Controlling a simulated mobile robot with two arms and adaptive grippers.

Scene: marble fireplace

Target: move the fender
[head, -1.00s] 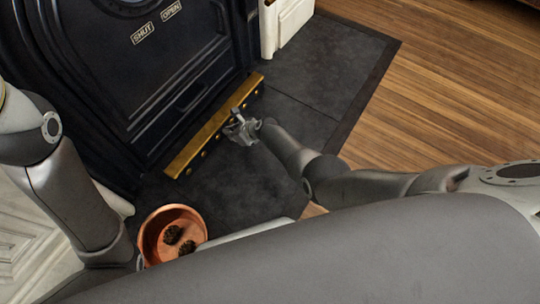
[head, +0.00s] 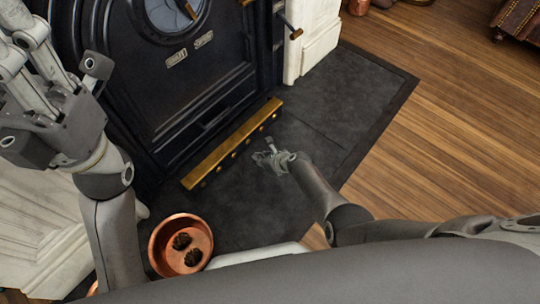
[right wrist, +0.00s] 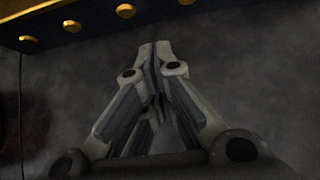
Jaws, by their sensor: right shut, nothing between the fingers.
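The fender (head: 232,143) is a long brass bar with round studs on its front. It lies on the dark hearth along the foot of the black stove. My right gripper (head: 269,149) is shut and empty, in front of the fender and apart from it. In the right wrist view, its closed fingertips (right wrist: 154,46) point toward the fender's studded front (right wrist: 125,11), with bare hearth between. My left gripper (head: 50,100) is raised at the left of the head view, well away from the fender; its fingertips are not clear.
A copper bowl (head: 158,238) holding dark pine-cone-like lumps stands on the hearth at the lower left. The black stove (head: 160,95) rises behind the fender, with a white fireplace pillar (head: 316,35) to its right. Hearth slab (head: 345,100) and wooden floor (head: 440,120) are clear on the right.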

